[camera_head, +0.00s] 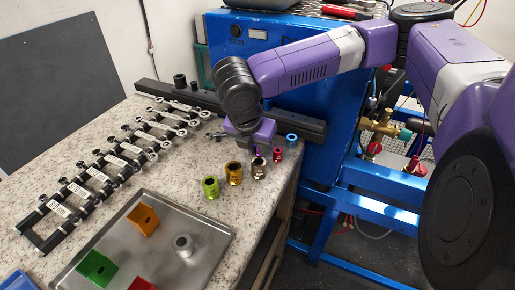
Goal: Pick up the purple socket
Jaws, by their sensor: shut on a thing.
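The rest of the socket is hidden by my gripper and the bronze socket in front. I cannot tell whether the socket touches the worktop.
Close by stand a bronze socket (259,170), gold socket (234,174), green socket (210,188), red socket (278,155) and blue socket (292,139). A metal tray (205,232) with coloured blocks lies in front. A wrench rack (103,172) fills the left. A black rail (300,126) runs behind.

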